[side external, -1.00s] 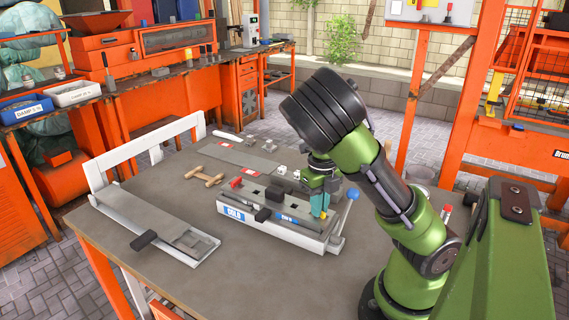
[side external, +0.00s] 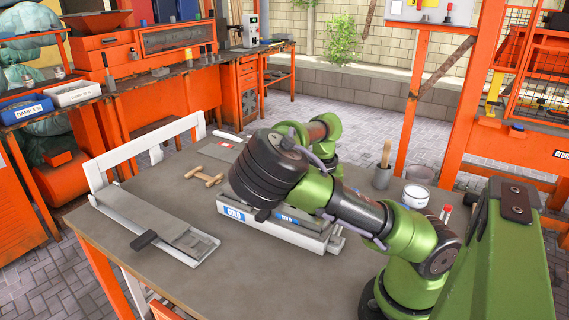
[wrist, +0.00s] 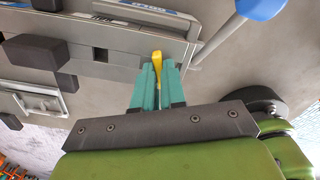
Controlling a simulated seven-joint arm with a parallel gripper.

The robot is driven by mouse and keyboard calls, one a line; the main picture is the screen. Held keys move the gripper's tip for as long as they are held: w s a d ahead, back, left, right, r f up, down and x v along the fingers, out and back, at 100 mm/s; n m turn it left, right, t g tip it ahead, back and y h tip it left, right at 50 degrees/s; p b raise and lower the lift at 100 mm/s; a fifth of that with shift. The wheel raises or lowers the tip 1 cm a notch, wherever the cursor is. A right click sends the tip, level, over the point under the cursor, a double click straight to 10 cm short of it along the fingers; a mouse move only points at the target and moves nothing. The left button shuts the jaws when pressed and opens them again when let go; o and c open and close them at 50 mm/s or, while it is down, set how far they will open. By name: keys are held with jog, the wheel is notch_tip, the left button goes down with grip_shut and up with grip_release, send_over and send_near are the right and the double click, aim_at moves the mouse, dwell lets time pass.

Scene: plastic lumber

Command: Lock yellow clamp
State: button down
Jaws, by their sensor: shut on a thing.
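The yellow clamp (wrist: 157,56) shows in the wrist view as a short yellow lever at the edge of the grey fixture (wrist: 120,68). My gripper (wrist: 157,78) has its teal fingers shut on the yellow clamp, one on each side. In the side view the fixture (side external: 262,229), with a blue "COLD" label, sits on the table. My arm hides the gripper, the clamp and much of the fixture's top there. I cannot tell whether the clamp is locked.
A lever with a blue knob (wrist: 262,8) is close by in the wrist view. A grey-white tray with a dark handle (side external: 155,225) lies left on the table (side external: 205,275). A wooden piece (side external: 205,176) is behind.

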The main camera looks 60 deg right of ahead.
jog(key=shift+m, duration=0.5)
jog(key=m, duration=0.3)
jog(key=shift+m, duration=0.4)
jog(key=c, duration=1.1)
grip_release()
jog(key=shift+o, duration=0.2)
jog(key=shift+r, duration=0.1)
jog(key=shift+r, duration=3.45)
